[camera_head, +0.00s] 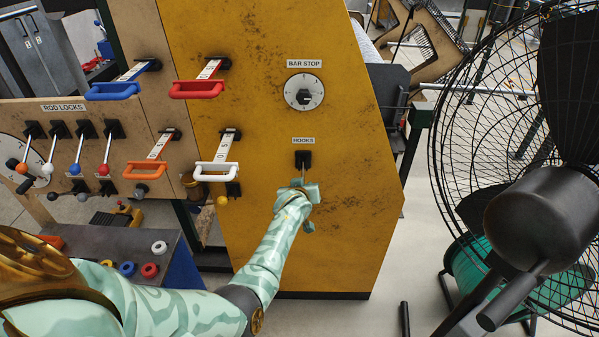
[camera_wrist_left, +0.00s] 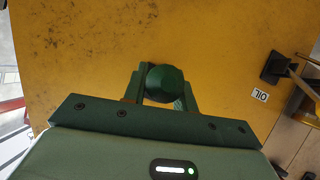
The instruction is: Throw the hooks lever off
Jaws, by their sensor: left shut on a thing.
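The hooks lever (camera_head: 301,170) has a black base on the yellow panel, under a white HOOKS label (camera_head: 303,140). Its short rod points down from the base into my left gripper (camera_head: 305,195), which covers its end in the head view. In the left wrist view a dark green round knob (camera_wrist_left: 165,82) sits between the two fingers of my left gripper (camera_wrist_left: 161,90), which is shut on it. My right gripper is not in view.
A BAR STOP dial (camera_head: 304,92) is above the lever. Red, blue, orange and white handles (camera_head: 213,172) stick out at the left, with rod lock levers (camera_head: 80,150) beyond. A large caged fan (camera_head: 520,150) stands at the right. Below left is a dark bench (camera_head: 100,240) with coloured rings.

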